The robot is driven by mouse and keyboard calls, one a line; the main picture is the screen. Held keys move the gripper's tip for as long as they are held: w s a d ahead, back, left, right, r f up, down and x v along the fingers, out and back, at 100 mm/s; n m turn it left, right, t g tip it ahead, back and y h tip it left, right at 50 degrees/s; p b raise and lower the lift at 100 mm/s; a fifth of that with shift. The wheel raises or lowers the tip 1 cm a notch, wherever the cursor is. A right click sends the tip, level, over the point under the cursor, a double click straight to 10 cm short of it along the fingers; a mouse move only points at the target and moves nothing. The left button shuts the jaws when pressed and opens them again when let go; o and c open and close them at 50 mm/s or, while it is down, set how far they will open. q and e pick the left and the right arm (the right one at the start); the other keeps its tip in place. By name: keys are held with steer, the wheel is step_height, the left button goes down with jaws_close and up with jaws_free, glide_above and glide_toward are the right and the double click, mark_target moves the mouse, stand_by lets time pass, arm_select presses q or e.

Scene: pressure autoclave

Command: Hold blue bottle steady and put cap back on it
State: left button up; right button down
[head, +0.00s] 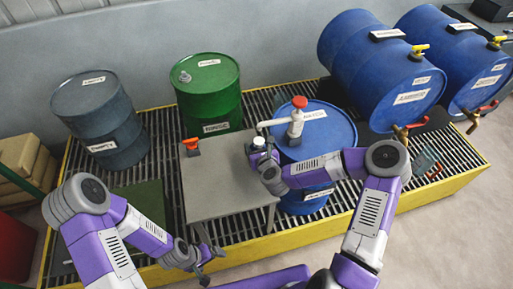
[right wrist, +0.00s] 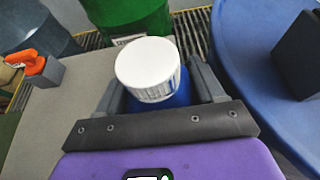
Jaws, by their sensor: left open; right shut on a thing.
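The blue bottle (right wrist: 178,97) is between the fingers of my right gripper (right wrist: 172,88), which is shut on it. A white ribbed cap (right wrist: 155,68) sits on top of the bottle; I cannot tell whether it is tightened. In the head view the white cap (head: 258,142) shows above the right gripper (head: 266,163), at the right side of the grey table (head: 222,192). My left gripper (head: 208,249) is open and empty, low in front of the table and apart from the bottle.
An orange-topped grey item (head: 192,147) stands at the table's back left. A blue drum with a hand pump (head: 296,118) is close to the right gripper. Green (head: 208,85) and grey (head: 100,115) drums stand behind. The table's middle is clear.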

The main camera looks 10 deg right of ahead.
steer(key=shift+f, duration=0.1)
steer(key=shift+f, duration=0.15)
steer(key=shift+c, duration=2.1)
jaws_free()
steer(key=shift+r, duration=0.2)
steer(key=shift+s+r, duration=0.15)
steer(key=shift+s, duration=0.05)
steer(key=p+v, duration=1)
steer(key=v, duration=0.1)
steer(key=shift+s+p, duration=0.25)
steer(key=shift+p, duration=0.15)
